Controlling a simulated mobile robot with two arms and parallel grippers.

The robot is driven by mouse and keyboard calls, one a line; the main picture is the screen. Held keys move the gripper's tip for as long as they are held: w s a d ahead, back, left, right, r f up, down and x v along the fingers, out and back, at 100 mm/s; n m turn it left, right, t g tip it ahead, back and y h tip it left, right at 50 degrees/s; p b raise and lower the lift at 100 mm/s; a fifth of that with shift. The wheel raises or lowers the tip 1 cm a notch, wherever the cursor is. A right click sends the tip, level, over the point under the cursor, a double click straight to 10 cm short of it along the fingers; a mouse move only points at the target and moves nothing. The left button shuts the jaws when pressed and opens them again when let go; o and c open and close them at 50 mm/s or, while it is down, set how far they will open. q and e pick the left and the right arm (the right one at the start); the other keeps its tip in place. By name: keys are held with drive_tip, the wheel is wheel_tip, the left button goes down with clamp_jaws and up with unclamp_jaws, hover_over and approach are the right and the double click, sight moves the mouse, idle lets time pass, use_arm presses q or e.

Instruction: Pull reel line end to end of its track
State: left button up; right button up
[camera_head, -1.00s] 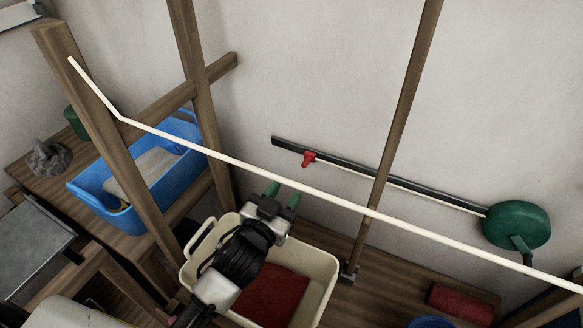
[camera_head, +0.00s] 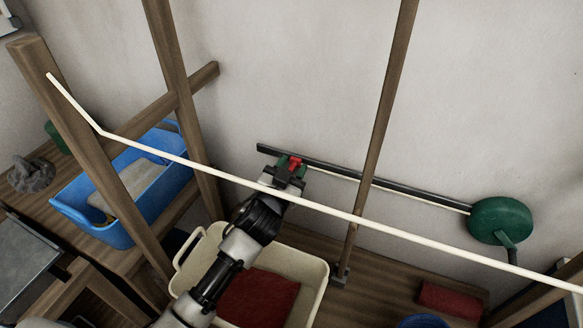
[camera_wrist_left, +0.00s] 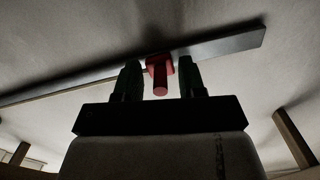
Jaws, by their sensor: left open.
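The reel (camera_head: 500,220) is a round green housing on the wall at the right. A dark track (camera_head: 400,188) runs from it up and left along the wall, with a pale line (camera_head: 330,173) just below. The red line end (camera_head: 295,163) sits near the track's left end. My left gripper (camera_head: 291,172) is at the red end, its green fingers open on either side of it. In the left wrist view the red end (camera_wrist_left: 160,76) stands between the open fingers (camera_wrist_left: 161,82), with gaps visible on both sides. My right gripper is not in view.
A long pale cord (camera_head: 400,232) crosses in front of the wall, and a wooden post (camera_head: 380,120) stands before the track. A cream tub (camera_head: 318,275) with red cloth is below my arm. A blue basket (camera_head: 160,210) is at left, a red block (camera_head: 452,298) at lower right.

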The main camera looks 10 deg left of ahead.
sight(269, 152)
use_arm(q)
clamp_jaws()
drive_tip(key=a, duration=0.2)
drive_tip(key=w+a+p, duration=0.1)
drive_tip(key=a, duration=0.2)
drive_tip(key=a+p, duration=0.1)
drive_tip(key=a, duration=0.1)
drive_tip(key=shift+w+a, duration=0.25)
drive_tip(key=shift+d, duration=0.1)
unclamp_jaws()
drive_tip(key=s+a, duration=0.2)
drive_tip(key=s, duration=0.8)
drive_tip(key=shift+s+b, duration=0.3)
drive_tip(key=shift+s, duration=0.05)
